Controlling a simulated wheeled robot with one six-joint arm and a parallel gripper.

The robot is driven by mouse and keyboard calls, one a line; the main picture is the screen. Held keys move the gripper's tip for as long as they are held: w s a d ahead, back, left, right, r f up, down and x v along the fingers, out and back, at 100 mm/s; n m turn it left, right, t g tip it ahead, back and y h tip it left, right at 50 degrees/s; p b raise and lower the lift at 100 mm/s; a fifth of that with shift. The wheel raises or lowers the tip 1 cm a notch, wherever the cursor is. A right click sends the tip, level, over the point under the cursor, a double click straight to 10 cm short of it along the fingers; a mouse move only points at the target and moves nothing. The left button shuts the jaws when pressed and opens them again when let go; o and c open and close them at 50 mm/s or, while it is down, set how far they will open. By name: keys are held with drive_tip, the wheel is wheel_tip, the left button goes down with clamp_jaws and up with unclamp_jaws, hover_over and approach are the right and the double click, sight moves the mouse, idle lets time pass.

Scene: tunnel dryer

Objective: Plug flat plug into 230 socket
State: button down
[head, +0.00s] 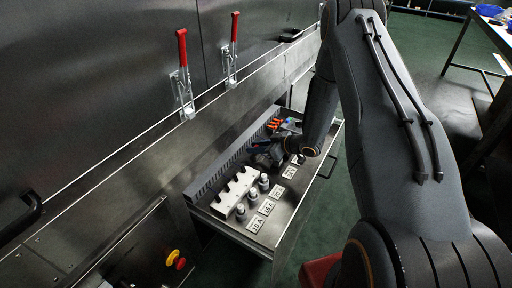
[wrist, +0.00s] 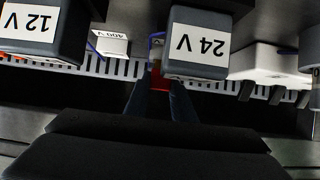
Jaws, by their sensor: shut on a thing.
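In the wrist view my gripper (wrist: 165,88) is shut on a small orange-red piece (wrist: 162,97), mostly hidden between the dark fingers. Its shape is too covered to confirm that it is the flat plug. A blue wire (wrist: 155,42) runs just above it. A dark block marked 24 V (wrist: 197,74) is close to the right of the fingertips, and a dark block marked 12 V (wrist: 40,52) is at the left. Between them is a white label marked 400 V (wrist: 110,42). I see no readable 230 marking. In the head view my gripper (head: 262,158) is low over the drawer, its tips largely hidden.
The open metal drawer (head: 277,236) has a slotted grey duct (head: 222,172), a white notched holder (head: 235,190), several round fuses (head: 264,182) and ampere labels (head: 257,223). Orange parts (head: 273,124) lie at its far end. Red-handled clamps (head: 183,75) stand on the cabinet above.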

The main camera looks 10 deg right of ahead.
drive_tip(key=shift+f, duration=0.5)
drive_tip(key=c, duration=1.4)
unclamp_jaws()
drive_tip(key=shift+d, duration=0.1)
drive_tip(key=v, duration=0.7)
drive_tip(key=shift+s+d+r+p, duration=0.2)
drive_tip(key=shift+s+p, duration=0.1)
drive_tip(key=shift+p, duration=0.05)
